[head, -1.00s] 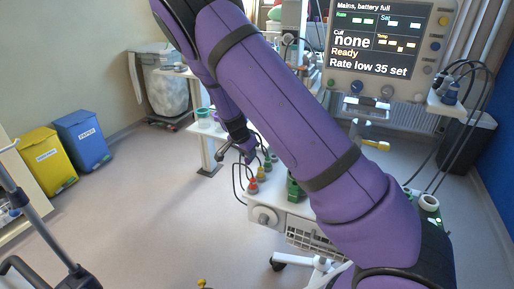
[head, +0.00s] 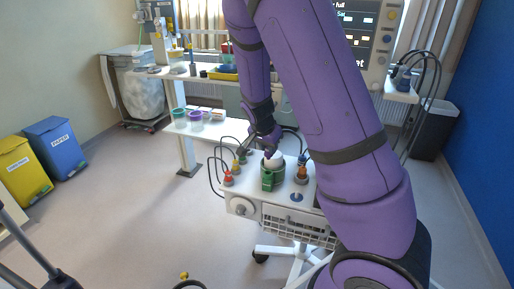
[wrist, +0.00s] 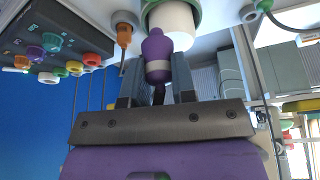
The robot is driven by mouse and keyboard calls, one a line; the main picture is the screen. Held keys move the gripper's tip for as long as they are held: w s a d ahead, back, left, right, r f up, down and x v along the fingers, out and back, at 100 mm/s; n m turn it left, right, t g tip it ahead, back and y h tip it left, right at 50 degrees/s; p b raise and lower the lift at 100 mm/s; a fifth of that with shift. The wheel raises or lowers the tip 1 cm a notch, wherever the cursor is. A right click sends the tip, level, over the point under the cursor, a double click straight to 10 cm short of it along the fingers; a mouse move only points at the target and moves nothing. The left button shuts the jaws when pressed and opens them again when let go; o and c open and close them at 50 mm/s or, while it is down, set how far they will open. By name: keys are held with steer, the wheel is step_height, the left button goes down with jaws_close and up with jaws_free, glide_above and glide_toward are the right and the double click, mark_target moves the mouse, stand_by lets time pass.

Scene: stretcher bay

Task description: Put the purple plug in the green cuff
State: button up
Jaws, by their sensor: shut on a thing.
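The green cuff (head: 268,181) stands on the white cart top, with a white round piece (head: 274,161) in it. In the wrist view the green cuff (wrist: 193,8) shows at the top edge, around the white piece (wrist: 178,24). My gripper (wrist: 157,84) is shut on the purple plug (wrist: 157,48), which sits between its two fingers and points toward the cuff. The plug overlaps the white piece in the picture; I cannot tell if they touch. In the head view my gripper (head: 270,147) is just above the cuff, and the plug is not clear there.
Corded plugs in red (head: 229,179) and other colours stand left of the cuff on the cart top (head: 250,196). A brown and dark piece (head: 301,171) and a blue one (head: 296,196) stand to its right. A monitor (head: 372,40) and hanging cables are at the right.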

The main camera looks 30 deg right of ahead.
mark_target(268, 155)
steer(key=shift+f, duration=2.25)
steer(key=shift+f, duration=1.35)
steer(key=o, duration=1)
steer(key=v, duration=1)
steer(key=shift+s+a+r, duration=0.1)
steer(key=shift+a+r, duration=0.1)
steer(key=shift+r, duration=0.15)
